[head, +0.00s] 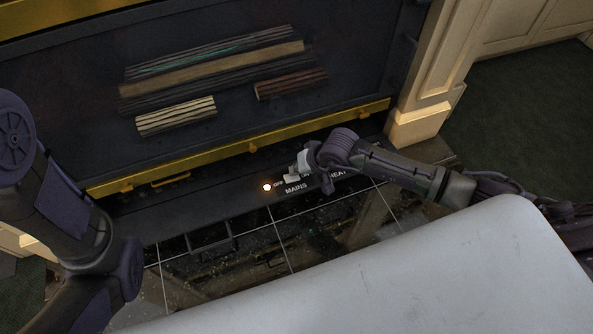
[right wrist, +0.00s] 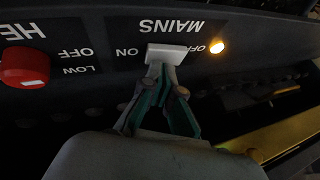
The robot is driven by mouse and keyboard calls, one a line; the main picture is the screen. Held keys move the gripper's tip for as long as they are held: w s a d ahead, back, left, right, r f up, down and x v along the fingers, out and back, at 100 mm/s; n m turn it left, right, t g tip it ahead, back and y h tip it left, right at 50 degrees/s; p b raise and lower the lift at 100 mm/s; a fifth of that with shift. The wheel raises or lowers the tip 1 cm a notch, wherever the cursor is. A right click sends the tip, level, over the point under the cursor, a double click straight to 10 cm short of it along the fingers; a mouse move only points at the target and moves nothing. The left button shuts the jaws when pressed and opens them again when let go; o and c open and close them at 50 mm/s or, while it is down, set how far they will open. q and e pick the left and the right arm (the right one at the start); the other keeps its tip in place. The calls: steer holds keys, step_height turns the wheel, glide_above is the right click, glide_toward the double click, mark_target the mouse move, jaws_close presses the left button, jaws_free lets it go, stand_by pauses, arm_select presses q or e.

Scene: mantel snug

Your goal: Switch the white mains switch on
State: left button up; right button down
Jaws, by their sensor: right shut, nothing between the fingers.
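The white mains switch (right wrist: 170,53) sits on the dark control panel (right wrist: 88,28), between the labels ON and OFF, under the word MAINS; the right wrist view shows it upside down. In the head view the switch (head: 291,179) is partly covered by my right gripper (head: 301,164). My right gripper (right wrist: 160,68) is shut and empty, its fingertips at the switch's near edge; they look to be touching it. A small lamp (right wrist: 217,46) beside OFF glows. I cannot tell which way the switch is tipped. Only links of my left arm show.
A red heat knob (right wrist: 24,67) with OFF and LOW labels is beside the switch on the same panel. Behind the panel is a fireplace with a brass bar (head: 240,148) and logs (head: 177,116). Glossy black tiles (head: 225,262) lie in front.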

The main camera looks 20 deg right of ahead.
steer(key=shift+w+a+r+p, duration=0.15)
steer(key=shift+r+p, duration=0.3)
steer(key=shift+r, duration=0.35)
steer(key=shift+r, duration=0.1)
steer(key=r+p, duration=0.1)
steer(key=r, duration=0.1)
steer(key=r+p, duration=0.1)
steer(key=shift+w+a+r+p, duration=0.2)
steer(key=shift+w+r+p, duration=0.15)
steer(key=shift+r, duration=0.4)
steer(key=shift+a+r+p, duration=0.1)
steer(key=shift+r+p, duration=0.05)
steer(key=shift+p, duration=0.15)
